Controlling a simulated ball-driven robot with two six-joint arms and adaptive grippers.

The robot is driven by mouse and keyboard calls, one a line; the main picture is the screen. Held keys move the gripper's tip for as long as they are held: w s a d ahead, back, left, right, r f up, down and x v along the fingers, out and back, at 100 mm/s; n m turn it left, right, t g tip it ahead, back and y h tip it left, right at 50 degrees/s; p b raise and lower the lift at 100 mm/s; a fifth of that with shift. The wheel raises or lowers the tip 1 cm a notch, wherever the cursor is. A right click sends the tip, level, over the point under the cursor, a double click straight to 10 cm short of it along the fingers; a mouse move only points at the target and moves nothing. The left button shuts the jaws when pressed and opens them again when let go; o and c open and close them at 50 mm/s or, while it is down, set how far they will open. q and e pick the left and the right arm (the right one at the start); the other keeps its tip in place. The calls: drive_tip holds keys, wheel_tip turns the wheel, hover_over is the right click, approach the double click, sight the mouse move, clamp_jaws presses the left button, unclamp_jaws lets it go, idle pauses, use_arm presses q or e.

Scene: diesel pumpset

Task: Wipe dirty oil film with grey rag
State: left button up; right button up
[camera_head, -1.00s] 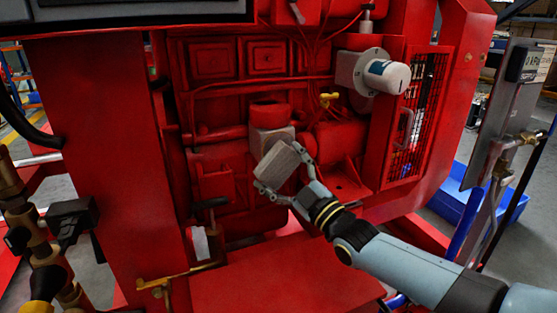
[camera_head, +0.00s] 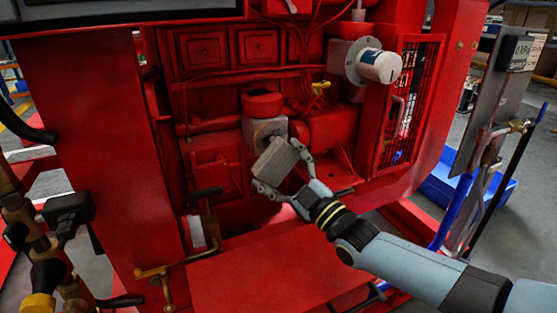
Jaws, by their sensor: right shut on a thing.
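My right gripper (camera_head: 284,172) is shut on a grey rag (camera_head: 274,162), which looks like a flat block. It holds the rag in front of the red engine, just below a grey square block (camera_head: 257,130) under a round red part. The rag overlaps the lower edge of that block in the picture; I cannot tell whether they touch. A dirty oil film does not show clearly; the rag and gripper hide part of the surface behind them. My left gripper is not in view.
A white-capped filter (camera_head: 379,66) sticks out at the upper right, with a yellow valve handle (camera_head: 320,88) beside it. A red grille (camera_head: 408,105) stands to the right. A brass fitting (camera_head: 155,274) and red platform (camera_head: 270,275) lie below. A blue bin (camera_head: 440,187) is on the floor.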

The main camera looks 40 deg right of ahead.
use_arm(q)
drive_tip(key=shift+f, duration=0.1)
use_arm(e)
drive_tip(key=shift+w, duration=0.15)
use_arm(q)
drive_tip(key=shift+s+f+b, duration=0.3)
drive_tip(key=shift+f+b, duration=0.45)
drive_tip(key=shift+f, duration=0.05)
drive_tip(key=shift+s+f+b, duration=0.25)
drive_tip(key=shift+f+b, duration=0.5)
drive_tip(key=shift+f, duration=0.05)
use_arm(e)
drive_tip(key=shift+w+d, duration=0.3)
drive_tip(key=shift+w, duration=0.8)
drive_tip(key=shift+w+d, duration=0.3)
drive_tip(key=shift+w, duration=0.8)
drive_tip(key=shift+w+d, duration=0.3)
drive_tip(key=shift+w, duration=0.8)
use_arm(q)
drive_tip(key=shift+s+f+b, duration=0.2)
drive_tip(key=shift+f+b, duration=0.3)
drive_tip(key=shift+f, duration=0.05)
use_arm(e)
drive_tip(key=shift+w+d, duration=0.2)
drive_tip(key=shift+w, duration=0.75)
drive_tip(key=shift+d, duration=0.1)
